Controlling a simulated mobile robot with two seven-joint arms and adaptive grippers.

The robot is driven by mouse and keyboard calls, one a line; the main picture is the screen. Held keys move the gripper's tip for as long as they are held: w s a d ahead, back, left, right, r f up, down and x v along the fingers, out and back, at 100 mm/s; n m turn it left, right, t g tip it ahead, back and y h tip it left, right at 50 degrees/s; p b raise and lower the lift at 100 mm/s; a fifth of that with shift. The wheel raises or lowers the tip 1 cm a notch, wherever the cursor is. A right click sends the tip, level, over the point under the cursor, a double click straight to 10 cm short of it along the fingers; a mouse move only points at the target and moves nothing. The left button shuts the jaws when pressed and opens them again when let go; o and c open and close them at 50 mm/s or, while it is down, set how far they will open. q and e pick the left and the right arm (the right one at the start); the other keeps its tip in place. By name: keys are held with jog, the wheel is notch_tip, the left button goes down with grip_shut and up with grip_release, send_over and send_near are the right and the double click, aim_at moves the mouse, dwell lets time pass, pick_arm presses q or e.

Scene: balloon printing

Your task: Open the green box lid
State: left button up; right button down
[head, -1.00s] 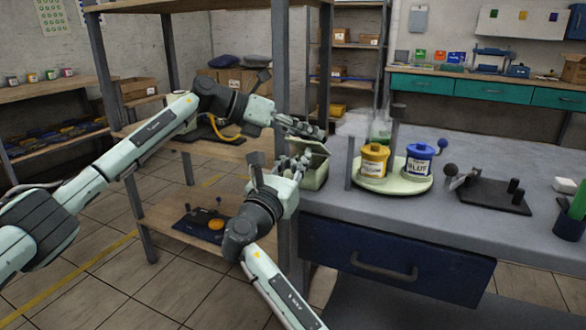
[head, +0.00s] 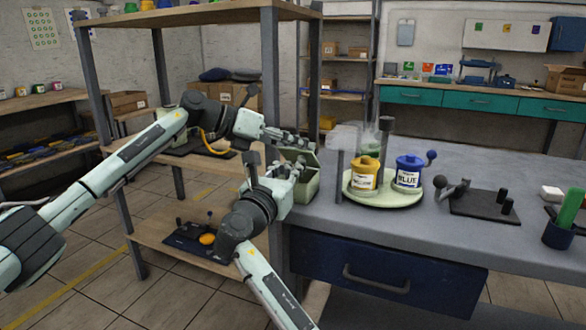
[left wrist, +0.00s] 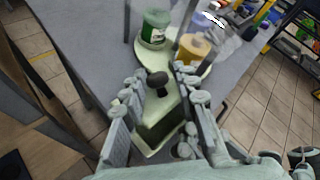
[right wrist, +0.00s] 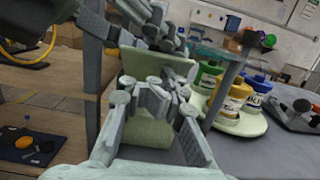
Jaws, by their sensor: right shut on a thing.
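The green box (head: 308,186) stands at the left end of the grey workbench, and its lid looks tilted up. In the left wrist view the pale green lid (left wrist: 160,112) with its black knob (left wrist: 157,80) lies between the spread fingers of my left gripper (head: 301,139). That gripper is open above the box. My right gripper (head: 299,165) is at the box's near left side. In the right wrist view its fingers (right wrist: 157,92) are shut at the box's near edge, with the raised panel (right wrist: 160,62) behind them. The inside of the box is hidden.
A round tray (head: 384,199) right of the box holds a yellow pot (head: 364,176), a blue pot (head: 408,174) and a green pot (left wrist: 153,28). A grey post (head: 339,170) stands close to the box. A wooden shelf rack (head: 272,90) borders the left side.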

pick_arm(q)
jog(key=shift+o, duration=0.4)
jog(key=shift+s+f, duration=0.1)
jog(key=shift+f, duration=0.1)
pick_arm(e)
jog(key=shift+a+r, duration=0.15)
jog(key=shift+r, duration=0.1)
